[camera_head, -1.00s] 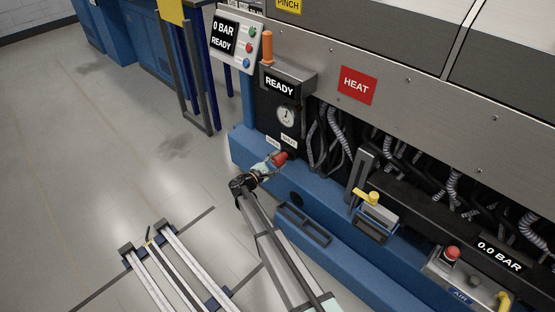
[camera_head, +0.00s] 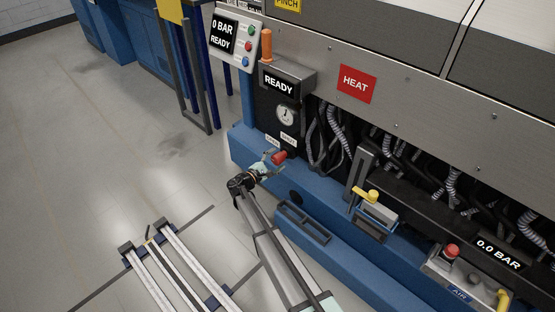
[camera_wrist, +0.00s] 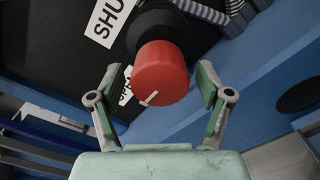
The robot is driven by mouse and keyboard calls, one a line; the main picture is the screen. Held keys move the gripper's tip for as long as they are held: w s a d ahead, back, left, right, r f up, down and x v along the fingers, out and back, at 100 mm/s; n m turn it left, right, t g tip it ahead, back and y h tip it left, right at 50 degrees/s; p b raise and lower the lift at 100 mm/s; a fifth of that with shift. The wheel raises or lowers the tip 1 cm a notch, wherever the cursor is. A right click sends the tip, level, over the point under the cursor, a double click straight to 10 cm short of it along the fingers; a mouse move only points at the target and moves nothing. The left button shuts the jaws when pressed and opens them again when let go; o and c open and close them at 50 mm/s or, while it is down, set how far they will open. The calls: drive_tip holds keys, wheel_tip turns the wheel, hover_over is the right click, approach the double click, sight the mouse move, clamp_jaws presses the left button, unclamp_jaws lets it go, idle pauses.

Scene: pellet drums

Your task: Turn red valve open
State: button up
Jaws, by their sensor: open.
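The red valve (camera_head: 279,157) is a short red knob on the dark panel below the gauge. In the wrist view the red valve (camera_wrist: 160,74) shows large, with a small white mark near its lower edge. My gripper (camera_head: 267,163) reaches it from below left. In the wrist view my gripper (camera_wrist: 160,88) is open, with one finger on each side of the knob. A gap shows between the knob and each finger.
A gauge (camera_head: 286,116) and a READY display (camera_head: 279,85) sit above the valve. Ribbed hoses (camera_head: 337,135) hang to its right. A blue machine base (camera_head: 250,150) runs below. A yellow handle (camera_head: 372,196) stands further right. The floor at left is mostly clear.

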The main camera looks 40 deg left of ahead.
drive_tip(key=s, duration=1.1)
drive_tip(key=shift+a, duration=0.35)
